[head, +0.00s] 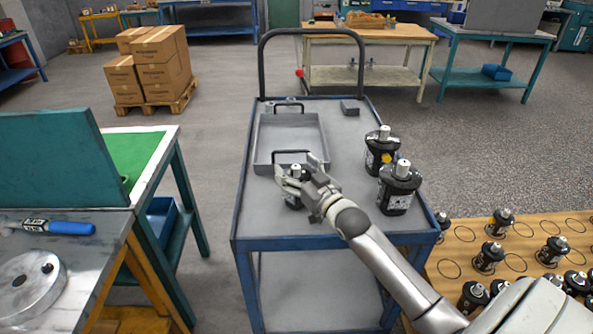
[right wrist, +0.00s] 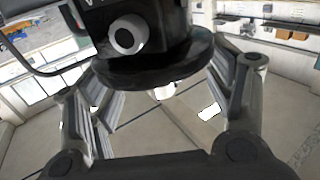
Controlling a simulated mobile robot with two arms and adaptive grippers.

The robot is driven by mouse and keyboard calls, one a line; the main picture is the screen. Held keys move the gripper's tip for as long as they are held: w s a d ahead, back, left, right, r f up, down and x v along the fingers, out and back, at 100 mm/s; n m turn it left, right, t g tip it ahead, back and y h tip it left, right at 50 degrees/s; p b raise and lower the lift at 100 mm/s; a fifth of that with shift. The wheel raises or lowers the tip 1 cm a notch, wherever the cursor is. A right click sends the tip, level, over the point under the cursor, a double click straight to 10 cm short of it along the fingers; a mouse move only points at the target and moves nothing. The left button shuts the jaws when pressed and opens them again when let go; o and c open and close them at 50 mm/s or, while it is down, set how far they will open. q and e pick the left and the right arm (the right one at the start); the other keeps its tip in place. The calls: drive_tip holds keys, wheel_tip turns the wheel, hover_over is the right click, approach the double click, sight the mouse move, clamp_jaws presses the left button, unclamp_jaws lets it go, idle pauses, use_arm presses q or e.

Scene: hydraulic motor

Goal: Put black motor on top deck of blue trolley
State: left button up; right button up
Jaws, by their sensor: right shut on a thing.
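The blue trolley (head: 350,232) stands in the middle of the head view with a grey top deck. My right gripper (head: 293,180) is over the deck's near left part, shut on a black motor (head: 294,201) with a silver shaft. The right wrist view shows the held black motor (right wrist: 130,40) between the two fingers. I cannot tell whether it touches the deck. Two other black motors stand upright on the deck's right side, one nearer (head: 398,190) and one farther (head: 381,152). My left gripper does not show.
A grey tray (head: 262,145) with black handles lies on the deck behind the held motor, and a small grey block (head: 350,107) is at the back. Several more motors stand on a wooden board (head: 450,268) at the right. A green-topped table (head: 150,160) is at the left.

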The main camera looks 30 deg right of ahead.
drive_tip(key=o, duration=2.1)
drive_tip(key=shift+s, duration=0.15)
drive_tip(key=s, duration=1.1)
drive_tip(key=shift+s+a, duration=0.15)
drive_tip(key=shift+s, duration=0.25)
